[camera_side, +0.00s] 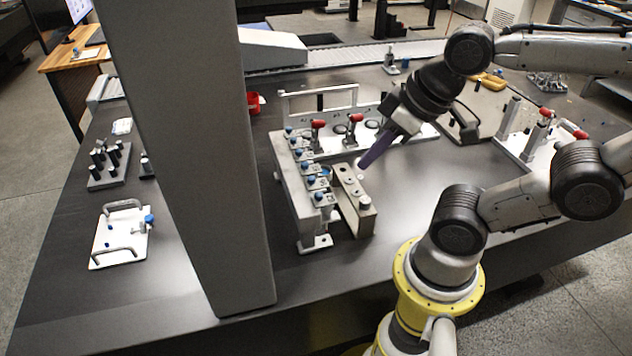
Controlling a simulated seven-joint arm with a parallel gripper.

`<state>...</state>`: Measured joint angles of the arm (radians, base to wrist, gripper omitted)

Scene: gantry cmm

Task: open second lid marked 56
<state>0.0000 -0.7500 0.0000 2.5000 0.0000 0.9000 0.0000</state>
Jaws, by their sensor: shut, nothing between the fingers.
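A long grey fixture (291,189) stands on the dark table near the middle. A row of small lids or clamps with blue knobs (308,180) runs along its top. Their markings are too small to read, so I cannot tell which one is 56. A lower metal bar (359,221) with round holes and a pale peg stands just right of the row. My gripper (364,164) has purple fingers, shut and empty. It slants down to the left, with its tips over or near the far part of that bar, right of the blue knobs. I cannot judge the gap below the tips.
A thick grey column (190,150) blocks the left of the table. Red-handled clamps (318,124) stand behind the fixture, with more clamps (545,113) at the right. A white plate with handles (119,237) lies at the left. The front of the table is clear.

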